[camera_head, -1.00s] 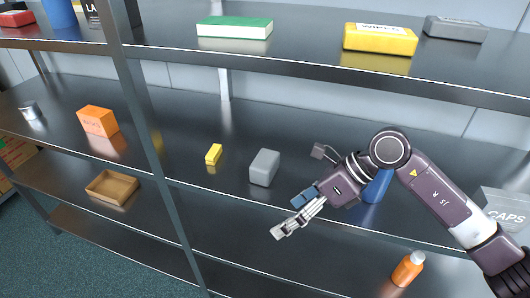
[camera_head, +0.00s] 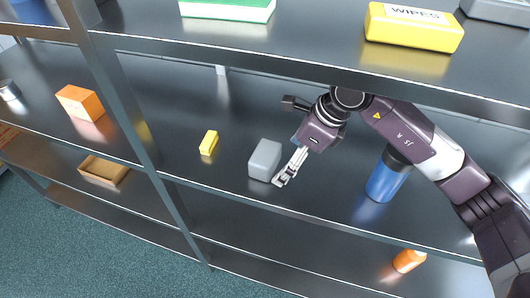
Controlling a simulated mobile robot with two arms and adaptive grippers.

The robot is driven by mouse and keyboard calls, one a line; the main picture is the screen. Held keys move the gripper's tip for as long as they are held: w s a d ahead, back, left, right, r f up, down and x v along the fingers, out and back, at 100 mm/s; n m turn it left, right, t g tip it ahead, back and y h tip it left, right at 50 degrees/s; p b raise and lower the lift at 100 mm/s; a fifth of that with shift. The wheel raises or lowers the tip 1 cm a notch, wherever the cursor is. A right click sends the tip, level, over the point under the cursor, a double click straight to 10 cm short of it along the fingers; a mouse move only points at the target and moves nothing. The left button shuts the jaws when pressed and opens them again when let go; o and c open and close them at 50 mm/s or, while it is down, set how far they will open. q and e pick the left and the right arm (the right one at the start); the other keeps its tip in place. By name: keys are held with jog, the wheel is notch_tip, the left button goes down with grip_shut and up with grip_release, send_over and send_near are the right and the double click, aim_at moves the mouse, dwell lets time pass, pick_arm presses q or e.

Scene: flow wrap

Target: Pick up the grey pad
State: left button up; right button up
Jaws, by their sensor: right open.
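The grey pad (camera_head: 265,159) is a rounded grey block standing on the middle shelf, near the shelf's front edge. My right gripper (camera_head: 283,176) is just to the right of the pad, at its lower right side, with its fingers pointing down and left. The gripper is open and nothing shows between its fingers. Whether a finger touches the pad I cannot tell. My left gripper is not in view.
A small yellow block (camera_head: 209,143) lies left of the pad. A blue bottle (camera_head: 387,178) stands to the right, behind my right forearm. An orange box (camera_head: 81,102) is farther left. The upper shelf (camera_head: 300,58) holds a yellow wipes pack (camera_head: 413,27) above my arm.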

aim_at(270, 153)
jog(key=shift+w+a, duration=0.2)
jog(key=shift+a, duration=0.3)
jog(key=shift+w+a+r+p, duration=0.1)
jog(key=shift+w+a+p, duration=0.05)
jog(key=shift+a+p, duration=0.25)
jog(key=shift+w+a+r+p, duration=0.15)
jog(key=shift+a+p, duration=0.1)
jog(key=shift+a, duration=0.2)
jog(key=a+f, duration=0.1)
jog(key=w+a+f+p, duration=0.1)
jog(key=shift+w+a+f, duration=0.1)
jog(key=shift+a+f, duration=0.05)
jog(key=shift+a, duration=0.2)
jog(key=shift+a+f, duration=0.15)
jog(key=shift+f, duration=0.2)
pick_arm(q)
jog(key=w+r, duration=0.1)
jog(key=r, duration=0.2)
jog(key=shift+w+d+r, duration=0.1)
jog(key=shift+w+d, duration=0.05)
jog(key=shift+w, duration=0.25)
pick_arm(e)
jog(key=shift+f, duration=0.15)
jog(key=c, duration=1.2)
